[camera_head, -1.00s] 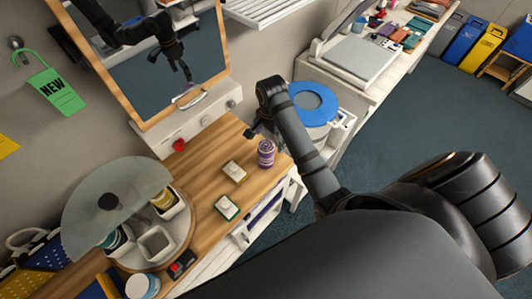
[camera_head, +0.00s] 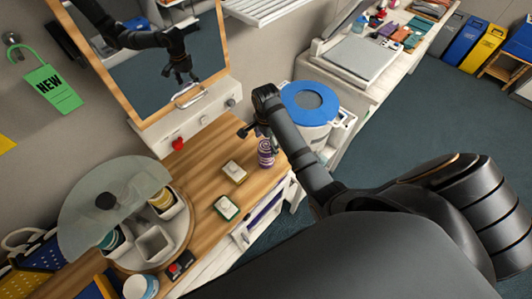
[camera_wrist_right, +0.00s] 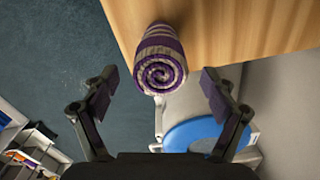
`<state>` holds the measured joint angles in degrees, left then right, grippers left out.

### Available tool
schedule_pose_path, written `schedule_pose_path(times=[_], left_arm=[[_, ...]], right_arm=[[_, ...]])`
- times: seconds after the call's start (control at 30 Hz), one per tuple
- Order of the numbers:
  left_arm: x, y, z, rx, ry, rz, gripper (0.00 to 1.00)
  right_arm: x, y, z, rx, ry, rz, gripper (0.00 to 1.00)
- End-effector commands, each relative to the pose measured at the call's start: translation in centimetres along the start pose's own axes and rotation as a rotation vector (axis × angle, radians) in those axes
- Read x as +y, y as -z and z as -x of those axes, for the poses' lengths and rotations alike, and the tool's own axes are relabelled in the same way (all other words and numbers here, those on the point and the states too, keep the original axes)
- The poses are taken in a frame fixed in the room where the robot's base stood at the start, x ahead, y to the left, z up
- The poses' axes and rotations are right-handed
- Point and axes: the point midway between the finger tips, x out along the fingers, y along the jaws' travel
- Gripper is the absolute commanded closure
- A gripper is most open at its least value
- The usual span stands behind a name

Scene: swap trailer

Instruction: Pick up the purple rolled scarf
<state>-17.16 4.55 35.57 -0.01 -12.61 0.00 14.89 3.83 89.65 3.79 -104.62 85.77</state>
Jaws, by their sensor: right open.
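The purple rolled scarf (camera_head: 265,157), striped purple and pale grey, stands near the right edge of the wooden tabletop in the head view. In the right wrist view the scarf (camera_wrist_right: 162,62) shows its spiral end, between and just beyond my fingertips. My right gripper (camera_head: 256,133) is right by the scarf in the head view, partly covering its upper part. In the wrist view the gripper (camera_wrist_right: 160,85) is open, with a finger on either side and a gap to the scarf on both sides. My left gripper is not in view.
Two small boxes (camera_head: 234,171) (camera_head: 226,208) lie on the wooden tabletop (camera_head: 200,160) left of the scarf. A round organiser with a glass lid (camera_head: 110,205) stands further left. A blue-lidded bin (camera_head: 310,100) stands beyond the table edge.

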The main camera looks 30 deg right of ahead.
Motion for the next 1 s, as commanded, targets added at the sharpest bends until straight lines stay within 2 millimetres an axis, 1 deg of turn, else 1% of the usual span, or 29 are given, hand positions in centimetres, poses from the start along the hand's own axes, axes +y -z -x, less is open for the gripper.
schedule_pose_path(times=[0.03,0.1,0.2,0.4,0.43,1.0], left_arm=[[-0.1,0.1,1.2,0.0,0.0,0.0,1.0],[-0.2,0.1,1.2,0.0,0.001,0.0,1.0],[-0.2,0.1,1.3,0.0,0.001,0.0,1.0],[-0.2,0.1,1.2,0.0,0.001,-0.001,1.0],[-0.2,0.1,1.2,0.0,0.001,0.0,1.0],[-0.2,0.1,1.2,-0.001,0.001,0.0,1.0]], right_arm=[[0.1,0.0,-0.2,-0.001,-0.005,0.0,0.15],[0.0,0.0,-1.6,0.0,-0.002,0.0,0.15],[0.0,0.0,-2.6,0.0,0.0,0.0,0.15],[0.0,0.0,-2.9,0.0,0.001,0.0,0.15],[0.0,0.0,-2.9,0.0,0.001,0.0,0.16],[0.0,0.0,-2.8,-0.001,0.002,0.0,0.93]])
